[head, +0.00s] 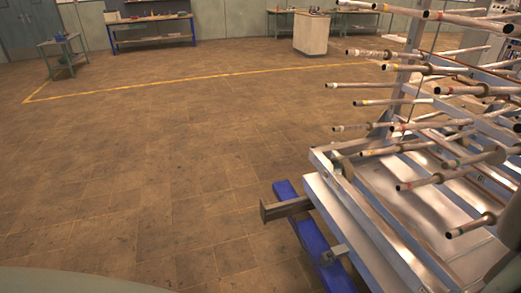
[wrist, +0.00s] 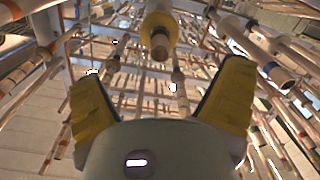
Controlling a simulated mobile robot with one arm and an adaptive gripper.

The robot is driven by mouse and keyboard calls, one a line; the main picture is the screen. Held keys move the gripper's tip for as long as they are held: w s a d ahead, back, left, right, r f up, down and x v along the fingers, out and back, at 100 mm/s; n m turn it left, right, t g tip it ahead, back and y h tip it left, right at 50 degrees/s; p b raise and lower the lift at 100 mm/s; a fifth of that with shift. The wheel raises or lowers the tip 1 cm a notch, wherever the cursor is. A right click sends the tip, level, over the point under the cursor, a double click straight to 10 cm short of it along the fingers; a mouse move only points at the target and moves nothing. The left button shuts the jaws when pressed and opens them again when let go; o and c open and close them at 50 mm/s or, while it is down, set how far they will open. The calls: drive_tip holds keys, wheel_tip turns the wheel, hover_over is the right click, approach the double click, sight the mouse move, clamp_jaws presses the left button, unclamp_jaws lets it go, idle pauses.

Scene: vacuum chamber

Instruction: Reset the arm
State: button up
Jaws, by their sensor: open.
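My gripper (wrist: 160,100) shows in the wrist view, with its two yellow-padded fingers spread wide apart. It is open, and nothing is between its fingers. A pipe with a yellow band (wrist: 158,30) points toward the wrist camera, just beyond and above the gap between the fingers. I cannot tell whether any pipe touches the fingers. My gripper and arm do not show in the head view.
In the head view, a metal rack (head: 375,235) with many protruding pipes (head: 385,102) fills the right side. A blue beam (head: 310,240) lies at its base. Workbenches (head: 152,30) and a cabinet (head: 311,33) stand at the back. The tiled floor (head: 150,160) at left and centre is clear.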

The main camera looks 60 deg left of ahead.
drive_tip(key=shift+s+a+r, duration=0.1)
drive_tip(key=shift+s+a, duration=0.05)
drive_tip(key=shift+s, duration=0.45)
